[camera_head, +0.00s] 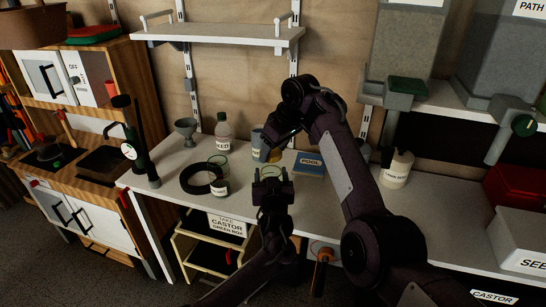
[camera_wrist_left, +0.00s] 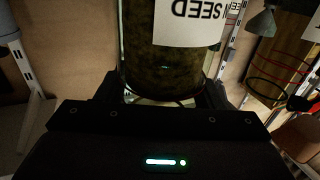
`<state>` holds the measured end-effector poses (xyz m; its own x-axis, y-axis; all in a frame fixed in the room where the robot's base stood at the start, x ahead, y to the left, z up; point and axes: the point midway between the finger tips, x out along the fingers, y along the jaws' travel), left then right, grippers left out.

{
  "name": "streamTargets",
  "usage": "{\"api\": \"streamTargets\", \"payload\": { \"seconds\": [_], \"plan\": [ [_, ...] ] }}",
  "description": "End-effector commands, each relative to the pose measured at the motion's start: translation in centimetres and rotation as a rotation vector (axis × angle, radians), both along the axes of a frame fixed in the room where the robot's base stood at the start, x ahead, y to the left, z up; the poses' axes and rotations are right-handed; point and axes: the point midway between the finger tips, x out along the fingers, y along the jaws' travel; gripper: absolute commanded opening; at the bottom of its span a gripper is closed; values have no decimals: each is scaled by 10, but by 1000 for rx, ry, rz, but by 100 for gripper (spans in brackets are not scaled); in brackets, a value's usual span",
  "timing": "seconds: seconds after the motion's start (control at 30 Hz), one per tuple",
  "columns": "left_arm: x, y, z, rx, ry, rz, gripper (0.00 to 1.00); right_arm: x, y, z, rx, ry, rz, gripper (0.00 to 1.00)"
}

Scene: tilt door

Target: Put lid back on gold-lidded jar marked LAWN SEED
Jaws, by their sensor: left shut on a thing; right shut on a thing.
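My left gripper (camera_head: 271,186) is shut on the glass jar (camera_head: 270,172), which it holds upright above the front of the bench. In the left wrist view the jar (camera_wrist_left: 172,65) fills the upper middle, with dark grainy contents and a white label whose word SEED reads upside down. No gold lid can be made out on its top. My right gripper (camera_head: 276,139) is above and behind the jar, pointing down and left, apart from it.
On the white bench (camera_head: 170,168) stand a grey goblet (camera_head: 186,128), a labelled bottle (camera_head: 223,130), a black ring (camera_head: 197,180), a blue cup (camera_head: 258,146) and a blue POOL book (camera_head: 310,162). A white jug (camera_head: 397,169) stands right. A shelf (camera_head: 215,32) hangs above.

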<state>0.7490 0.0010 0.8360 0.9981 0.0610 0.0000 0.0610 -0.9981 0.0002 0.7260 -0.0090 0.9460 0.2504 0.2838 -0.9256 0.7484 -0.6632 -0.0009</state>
Motion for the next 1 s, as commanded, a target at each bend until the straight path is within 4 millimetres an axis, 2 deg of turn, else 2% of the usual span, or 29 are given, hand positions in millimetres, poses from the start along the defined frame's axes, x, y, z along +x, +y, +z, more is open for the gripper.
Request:
{"api": "streamTargets", "payload": {
  "seconds": [0.13, 0.67, 1.0],
  "plan": [
    [0, 0, 0, 0, 0, 0, 20, -1, -2, -14, -2, 0, 1, 36],
    [0, 0, 0, 0, 0, 0, 20, -1, -1, -16, -1, -1, 1, 36],
    [0, 0, 0, 0, 0, 0, 20, -1, -2, -32, -1, 0, 0, 36]
  ]
}}
